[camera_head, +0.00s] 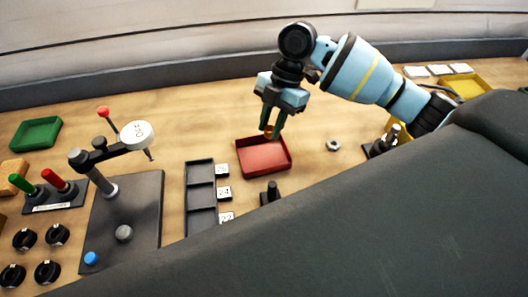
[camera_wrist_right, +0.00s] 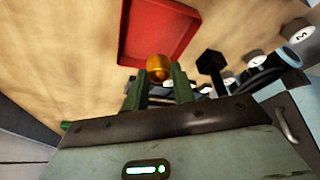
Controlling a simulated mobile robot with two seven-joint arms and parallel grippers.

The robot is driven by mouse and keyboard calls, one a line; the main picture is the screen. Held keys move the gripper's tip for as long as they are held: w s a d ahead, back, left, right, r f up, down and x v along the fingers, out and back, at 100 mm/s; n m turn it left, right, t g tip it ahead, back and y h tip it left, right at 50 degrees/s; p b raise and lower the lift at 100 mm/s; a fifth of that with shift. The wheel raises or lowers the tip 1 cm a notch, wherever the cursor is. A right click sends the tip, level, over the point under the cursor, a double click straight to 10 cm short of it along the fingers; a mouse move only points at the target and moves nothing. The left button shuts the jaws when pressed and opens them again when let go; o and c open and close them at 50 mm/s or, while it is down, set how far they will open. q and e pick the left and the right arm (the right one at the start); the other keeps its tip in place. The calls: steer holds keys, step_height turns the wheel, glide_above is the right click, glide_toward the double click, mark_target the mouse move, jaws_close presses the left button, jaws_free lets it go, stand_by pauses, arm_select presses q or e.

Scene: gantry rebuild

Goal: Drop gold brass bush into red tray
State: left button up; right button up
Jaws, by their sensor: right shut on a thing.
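The gold brass bush (camera_wrist_right: 159,68) is held between the green fingertips of my right gripper (camera_wrist_right: 160,82). In the head view the right gripper (camera_head: 271,122) is shut on the bush (camera_head: 268,130) above the red tray (camera_head: 264,155), near the tray's far edge. The red tray also shows in the right wrist view (camera_wrist_right: 160,28), behind the bush. The tray floor that shows looks empty. My left gripper is not in view.
A dark three-part rack (camera_head: 200,198) stands left of the red tray, with several white number tags beside it. A black post (camera_head: 270,193) stands just in front of the tray. A metal nut (camera_head: 333,145) lies to the right. A green tray (camera_head: 37,134) sits far left.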

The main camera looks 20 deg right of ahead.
steer(key=b, duration=0.1)
glide_above(270, 153)
step_height(270, 153, down, 4)
steer(key=shift+s+f, duration=0.1)
steer(key=shift+f, duration=0.05)
steer(key=shift+f+b, duration=0.35)
steer(key=shift+f, duration=0.25)
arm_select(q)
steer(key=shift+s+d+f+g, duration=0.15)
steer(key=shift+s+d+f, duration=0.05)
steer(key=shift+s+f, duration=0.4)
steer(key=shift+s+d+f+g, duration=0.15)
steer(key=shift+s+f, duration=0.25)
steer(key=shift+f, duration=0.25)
arm_select(e)
steer(key=shift+r, duration=0.1)
steer(key=o, duration=0.6)
steer(key=shift+c, duration=0.2)
steer(key=o, duration=0.5)
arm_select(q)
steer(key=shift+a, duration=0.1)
